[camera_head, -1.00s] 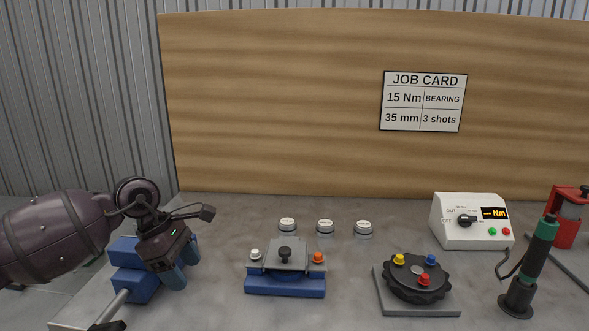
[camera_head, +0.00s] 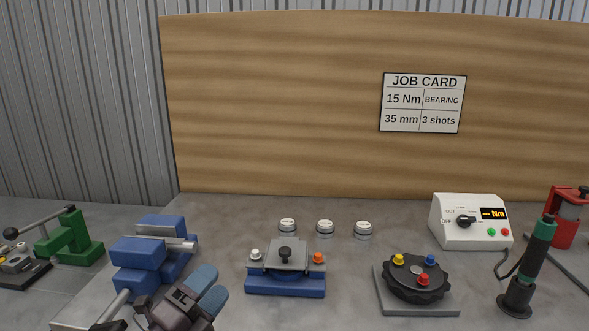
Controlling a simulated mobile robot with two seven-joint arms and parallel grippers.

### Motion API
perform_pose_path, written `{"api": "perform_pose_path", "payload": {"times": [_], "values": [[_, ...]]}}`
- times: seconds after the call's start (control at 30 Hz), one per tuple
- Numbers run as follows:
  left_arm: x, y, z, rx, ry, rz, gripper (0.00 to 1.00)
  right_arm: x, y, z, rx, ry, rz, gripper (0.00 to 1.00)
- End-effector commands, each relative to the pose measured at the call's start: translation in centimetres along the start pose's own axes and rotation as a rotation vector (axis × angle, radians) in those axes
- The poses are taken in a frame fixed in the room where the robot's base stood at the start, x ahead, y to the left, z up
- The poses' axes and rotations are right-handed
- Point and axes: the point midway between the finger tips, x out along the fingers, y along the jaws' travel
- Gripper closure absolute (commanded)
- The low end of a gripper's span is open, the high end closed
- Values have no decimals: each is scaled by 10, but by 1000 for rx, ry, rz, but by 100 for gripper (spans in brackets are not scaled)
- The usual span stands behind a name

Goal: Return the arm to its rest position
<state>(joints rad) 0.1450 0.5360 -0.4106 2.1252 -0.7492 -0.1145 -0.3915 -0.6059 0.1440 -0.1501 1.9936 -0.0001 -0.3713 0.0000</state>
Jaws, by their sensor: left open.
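My left gripper (camera_head: 207,292) is low in the head view, at the bottom edge left of centre. Its two blue-grey fingertips point up and to the right, apart, with nothing seen between them. It is in front of the blue vise (camera_head: 138,252) and left of the blue-based fixture (camera_head: 285,286), touching neither as far as I can tell. Most of my left arm is below the picture. My right gripper is not in view.
A green lever press (camera_head: 70,240) stands at far left. Three small round cans (camera_head: 325,226), a black dial with coloured knobs (camera_head: 416,279), a white meter box (camera_head: 472,222), a green-and-black driver (camera_head: 530,267) and a red device (camera_head: 566,219) are on the bench. A job card (camera_head: 423,102) hangs behind.

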Motion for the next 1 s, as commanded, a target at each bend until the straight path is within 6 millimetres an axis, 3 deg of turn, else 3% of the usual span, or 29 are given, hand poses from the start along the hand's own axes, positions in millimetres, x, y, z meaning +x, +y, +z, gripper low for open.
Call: {"api": "perform_pose_path", "payload": {"times": [0.2, 0.4, 0.6, 0.7, 1.0], "values": [[-65, 39, 37, -398, -429, 170, 38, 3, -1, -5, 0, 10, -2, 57], [-147, 80, 46, -737, -815, 350, 38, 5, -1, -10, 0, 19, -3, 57], [-238, 110, 26, -1034, -1181, 544, 38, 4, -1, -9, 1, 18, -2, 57], [-271, 116, 12, -1130, -1308, 618, 38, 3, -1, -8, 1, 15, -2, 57], [-332, 118, -24, -1304, -1552, 771, 38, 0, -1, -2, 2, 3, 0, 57]]}}
